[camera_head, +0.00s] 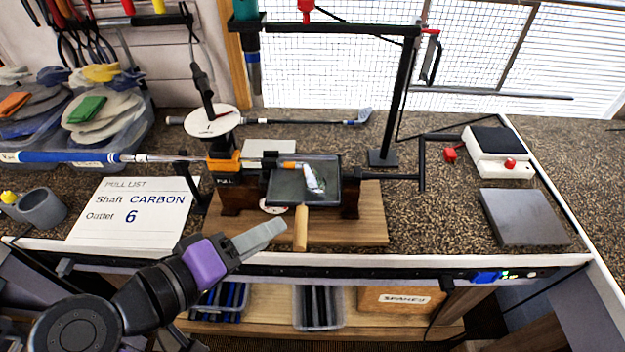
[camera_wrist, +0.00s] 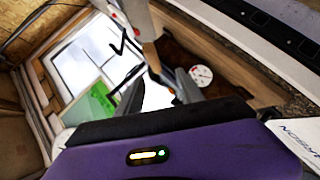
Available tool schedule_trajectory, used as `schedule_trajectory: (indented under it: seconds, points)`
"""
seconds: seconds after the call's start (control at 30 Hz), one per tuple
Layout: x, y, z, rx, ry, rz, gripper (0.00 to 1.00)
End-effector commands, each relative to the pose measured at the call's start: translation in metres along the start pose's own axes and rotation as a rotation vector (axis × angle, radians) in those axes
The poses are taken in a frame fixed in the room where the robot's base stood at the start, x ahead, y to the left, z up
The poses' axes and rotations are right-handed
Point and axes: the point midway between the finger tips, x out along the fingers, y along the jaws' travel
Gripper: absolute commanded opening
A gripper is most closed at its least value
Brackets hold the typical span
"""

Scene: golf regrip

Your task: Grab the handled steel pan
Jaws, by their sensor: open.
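The steel pan (camera_head: 325,197) is a dark, shallow rectangular pan at the bench vise, with a wooden handle (camera_head: 300,228) pointing toward the bench's front edge. A white and orange item (camera_head: 312,178) lies in it. My gripper (camera_head: 268,232) is open and empty, just left of the handle in the head view. In the wrist view the handle (camera_wrist: 151,58) shows beyond and between the two fingers of my gripper (camera_wrist: 160,88). I cannot tell whether a finger touches it.
A vise with an orange block (camera_head: 222,160) stands left of the pan on a wooden board (camera_head: 350,225). A pull list card (camera_head: 130,212) lies left. A grey slab (camera_head: 522,217) and a white scale (camera_head: 497,158) are right. Bins (camera_head: 318,307) sit on the shelf below.

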Motion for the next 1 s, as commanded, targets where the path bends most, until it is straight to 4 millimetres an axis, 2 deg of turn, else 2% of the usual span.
schedule_trajectory:
  seconds: [0.07, 0.37, 0.6, 0.7, 0.97, 1.0]
  points:
    - [-0.001, 0.002, 0.0, 0.001, -0.012, 0.001, 0.44]
    - [0.029, 0.005, -0.002, -0.001, -0.014, 0.003, 0.44]
    - [0.062, 0.009, -0.005, -0.001, -0.013, 0.002, 0.44]
    - [0.07, 0.008, -0.004, 0.0, -0.013, 0.002, 0.44]
    - [0.073, 0.007, -0.004, 0.001, -0.012, 0.001, 0.44]
    - [0.073, 0.007, -0.004, 0.001, -0.012, 0.001, 0.38]
